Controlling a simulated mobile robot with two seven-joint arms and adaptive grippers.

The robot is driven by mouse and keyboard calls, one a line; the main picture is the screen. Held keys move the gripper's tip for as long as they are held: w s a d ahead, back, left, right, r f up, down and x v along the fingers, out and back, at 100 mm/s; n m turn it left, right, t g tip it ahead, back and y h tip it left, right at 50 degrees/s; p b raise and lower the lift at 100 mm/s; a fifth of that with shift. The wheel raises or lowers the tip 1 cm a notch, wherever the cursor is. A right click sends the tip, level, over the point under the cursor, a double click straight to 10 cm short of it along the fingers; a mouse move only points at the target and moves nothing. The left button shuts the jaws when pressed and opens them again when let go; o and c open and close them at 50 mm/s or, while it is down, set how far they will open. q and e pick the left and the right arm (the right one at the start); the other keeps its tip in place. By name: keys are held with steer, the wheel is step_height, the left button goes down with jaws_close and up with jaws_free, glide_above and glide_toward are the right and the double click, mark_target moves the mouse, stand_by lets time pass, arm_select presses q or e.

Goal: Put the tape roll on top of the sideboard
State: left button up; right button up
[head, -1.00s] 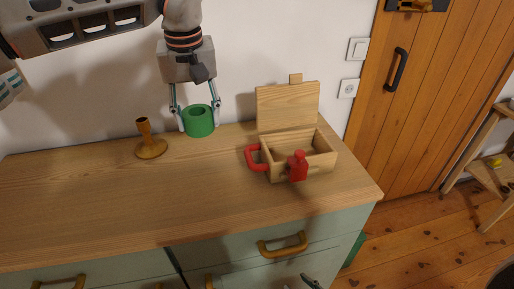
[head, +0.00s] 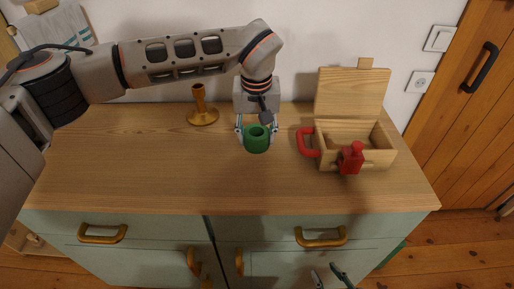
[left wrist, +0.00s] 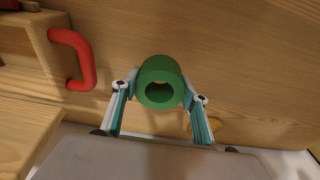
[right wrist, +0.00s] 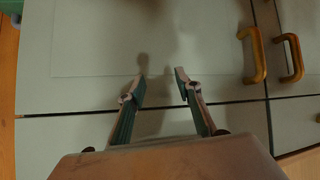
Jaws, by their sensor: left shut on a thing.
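The green tape roll (head: 257,140) is held at the sideboard top (head: 140,165), between the candle holder and the wooden box. My left gripper (head: 257,132) is shut on it, one finger on each side. The roll also shows in the left wrist view (left wrist: 160,84), its hole facing the camera. I cannot tell whether its underside touches the wood. My right gripper (right wrist: 160,82) is open and empty in front of the sideboard's pale green drawer fronts; its fingertips show at the bottom of the head view (head: 327,276).
A brass candle holder (head: 202,112) stands left of the roll. An open wooden box (head: 384,158) with a red handle (head: 306,142) and red bottle-like piece (head: 351,159) stands close on the right. The sideboard's left and front top are clear.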

mark_target(257, 156)
arm_select(q)
steer(key=shift+f, duration=2.35)
steer(key=o, duration=1.1)
steer(key=shift+f, duration=0.1)
steer(key=r, duration=0.4)
steer(key=s+r, duration=0.1)
steer(key=r, duration=0.7)
steer(key=shift+s+r, duration=0.1)
steer(key=shift+s, duration=0.3)
